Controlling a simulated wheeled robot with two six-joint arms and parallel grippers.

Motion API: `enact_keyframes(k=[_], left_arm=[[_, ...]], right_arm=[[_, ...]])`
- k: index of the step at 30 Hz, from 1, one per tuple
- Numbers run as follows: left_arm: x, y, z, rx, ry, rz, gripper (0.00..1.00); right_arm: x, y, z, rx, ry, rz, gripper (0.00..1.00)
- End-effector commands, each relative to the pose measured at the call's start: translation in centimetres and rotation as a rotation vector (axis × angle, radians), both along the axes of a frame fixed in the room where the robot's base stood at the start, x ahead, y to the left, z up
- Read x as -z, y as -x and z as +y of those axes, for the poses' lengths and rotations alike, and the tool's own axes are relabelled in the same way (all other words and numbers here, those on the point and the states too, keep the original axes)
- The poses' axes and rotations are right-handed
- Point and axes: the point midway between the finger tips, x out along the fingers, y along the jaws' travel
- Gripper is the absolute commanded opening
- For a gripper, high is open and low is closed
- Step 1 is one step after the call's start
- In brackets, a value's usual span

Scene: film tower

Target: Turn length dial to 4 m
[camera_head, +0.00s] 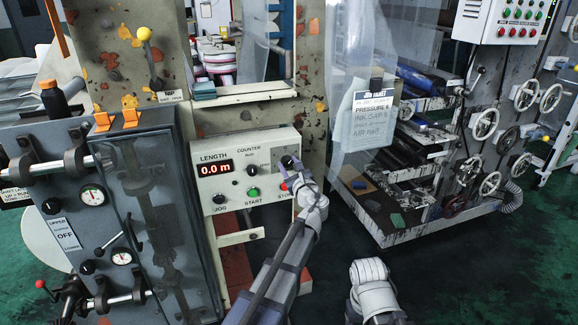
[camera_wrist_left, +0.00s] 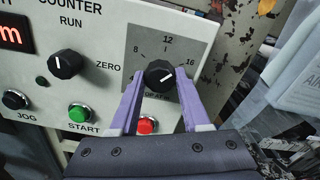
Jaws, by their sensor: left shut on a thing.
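The length dial (camera_wrist_left: 160,75) is a black round knob on a dark grey scale plate; 8, 12 and 16 show around it. Its white pointer line slants up and right, toward the 16 side. My left gripper (camera_wrist_left: 158,82) is shut on the dial, one purple finger on each side. The red length display (camera_head: 215,168) reads 0.0 m. My right gripper's fingers are not visible.
The counter panel (camera_head: 225,203) also carries a run/zero knob (camera_wrist_left: 66,64), a jog button (camera_wrist_left: 15,99), a green start button (camera_wrist_left: 79,112) and a red stop button (camera_wrist_left: 147,125) close under the dial. A clear plastic curtain (camera_head: 350,60) hangs right of the panel.

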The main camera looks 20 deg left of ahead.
Motion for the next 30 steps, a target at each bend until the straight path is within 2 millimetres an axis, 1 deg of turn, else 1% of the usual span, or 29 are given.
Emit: enact_keyframes(k=[30], left_arm=[[0.03, 0.06, 0.01, -0.001, 0.802, -0.542, 0.0]], right_arm=[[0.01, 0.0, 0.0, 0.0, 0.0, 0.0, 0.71]])
